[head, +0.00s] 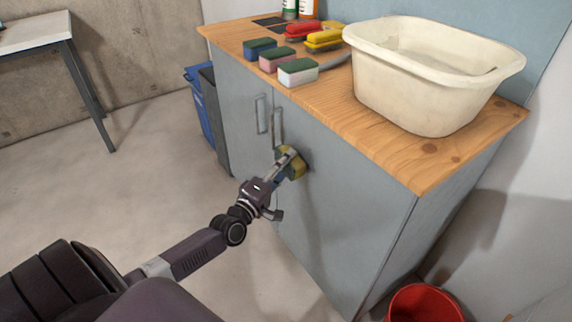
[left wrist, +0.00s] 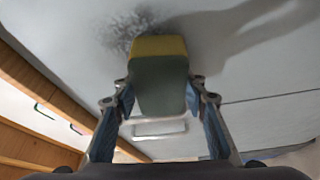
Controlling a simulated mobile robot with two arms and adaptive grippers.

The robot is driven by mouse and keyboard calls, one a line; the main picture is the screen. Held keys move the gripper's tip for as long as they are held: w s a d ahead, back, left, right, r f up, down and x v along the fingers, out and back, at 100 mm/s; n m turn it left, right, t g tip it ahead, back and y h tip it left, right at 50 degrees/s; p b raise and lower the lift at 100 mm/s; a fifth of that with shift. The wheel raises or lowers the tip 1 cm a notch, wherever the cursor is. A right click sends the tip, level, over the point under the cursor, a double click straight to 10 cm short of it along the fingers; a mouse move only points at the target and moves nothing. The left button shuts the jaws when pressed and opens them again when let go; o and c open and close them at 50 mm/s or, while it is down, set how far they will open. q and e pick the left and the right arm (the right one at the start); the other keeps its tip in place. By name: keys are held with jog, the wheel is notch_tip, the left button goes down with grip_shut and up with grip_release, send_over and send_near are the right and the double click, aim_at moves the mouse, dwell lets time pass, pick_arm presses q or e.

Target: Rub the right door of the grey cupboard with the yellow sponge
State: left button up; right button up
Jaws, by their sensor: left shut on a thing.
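The grey cupboard (head: 231,98) has two doors with upright bar handles near their meeting edges. Its right door (head: 340,215) is shut. My left gripper (head: 286,163) is shut on the yellow sponge (head: 298,168), just right of the right door's handle (head: 277,128). In the left wrist view the sponge (left wrist: 158,85) sits between the two fingers (left wrist: 160,102), with a green face and a yellow far edge at the door. It looks to be against the door. A dark smudge (left wrist: 125,32) shows on the door beside the sponge. My right gripper is not in view.
The wooden top (head: 395,160) bears a cream basin (head: 420,95), several sponges, such as a white-green one (head: 298,72), brushes (head: 302,31) and bottles (head: 309,8). A red bucket (head: 425,303) stands at the lower right. Blue and grey bins (head: 197,105) stand left of the cupboard. Floor is clear at left.

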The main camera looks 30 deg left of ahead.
pick_arm(q)
jog(key=shift+w+d, duration=0.2)
jog(key=shift+w, duration=0.25)
jog(key=shift+w, duration=0.2)
